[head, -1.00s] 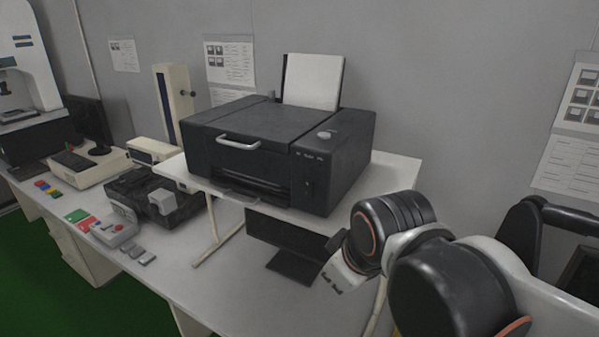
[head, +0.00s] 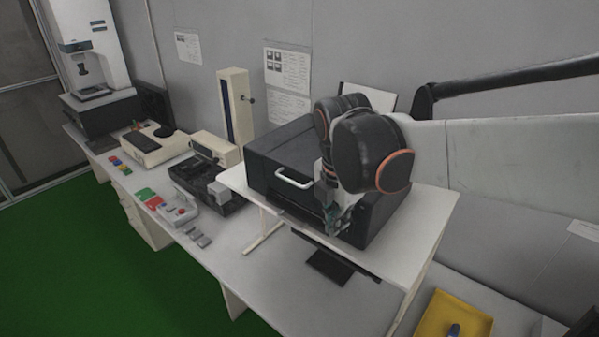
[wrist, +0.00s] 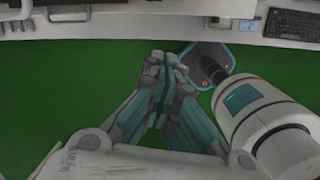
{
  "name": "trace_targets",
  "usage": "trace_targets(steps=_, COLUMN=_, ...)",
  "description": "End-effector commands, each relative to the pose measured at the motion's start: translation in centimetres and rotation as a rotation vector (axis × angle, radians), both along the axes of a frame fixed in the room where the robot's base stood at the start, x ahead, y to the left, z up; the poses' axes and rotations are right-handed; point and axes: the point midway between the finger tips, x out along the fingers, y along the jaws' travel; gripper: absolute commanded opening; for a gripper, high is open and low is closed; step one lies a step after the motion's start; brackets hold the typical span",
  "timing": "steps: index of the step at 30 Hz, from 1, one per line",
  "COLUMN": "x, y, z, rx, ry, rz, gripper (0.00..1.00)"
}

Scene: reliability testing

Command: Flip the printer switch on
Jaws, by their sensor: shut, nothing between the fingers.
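The black printer (head: 285,148) stands on a white raised shelf (head: 425,222), with a light handle (head: 293,180) on its front. My arm and gripper (head: 337,226) are in front of the printer's right front part in the head view. They cover its control panel, and the switch cannot be seen. In the wrist view my gripper (wrist: 168,68) has its fingers together with nothing between them, above green floor. Whether the gripper touches the printer cannot be told.
Below the shelf is a dark flat stand (head: 328,268) on the desk. A yellow tray (head: 428,325) lies at the lower right. Left of the printer are a cream upright column (head: 228,112) and a grey control box (head: 178,212). Green floor (head: 150,285) is open in front.

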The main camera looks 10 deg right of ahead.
Motion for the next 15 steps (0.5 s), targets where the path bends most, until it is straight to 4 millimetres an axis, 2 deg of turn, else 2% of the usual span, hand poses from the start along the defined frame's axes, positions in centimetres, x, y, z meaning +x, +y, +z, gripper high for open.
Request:
trace_targets(steps=1, x=0.56, y=0.33, z=1.11, rx=-0.011, ry=0.015, rz=0.051, gripper=0.0)
trace_targets(steps=4, x=1.01, y=0.7, z=1.65, rx=-0.027, ry=0.04, rz=0.134, gripper=0.0)
trace_targets(steps=15, x=1.35, y=1.02, z=1.77, rx=-0.04, ry=0.061, rz=0.206, gripper=0.0)
